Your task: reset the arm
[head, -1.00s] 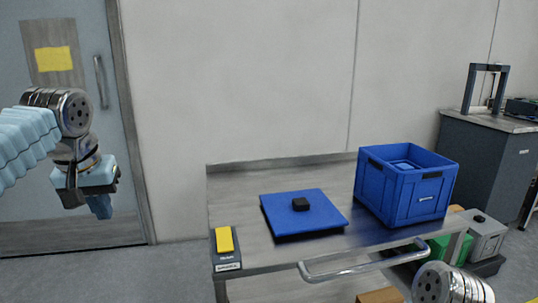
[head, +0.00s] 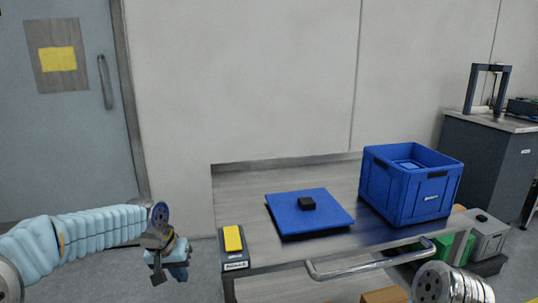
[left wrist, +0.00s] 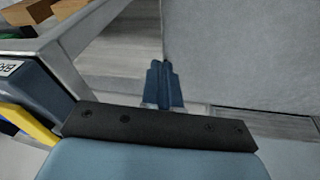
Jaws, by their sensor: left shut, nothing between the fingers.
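My left gripper (head: 168,275) is in the lower left of the head view, left of the metal cart (head: 240,187). It is shut and empty and points down, clear of the cart. In the left wrist view its closed blue fingers (left wrist: 164,85) show in the middle. My right arm shows only as a link at the bottom right of the head view; the right gripper is not in view.
A green box (head: 436,247) and a grey box (head: 482,236) sit below right.

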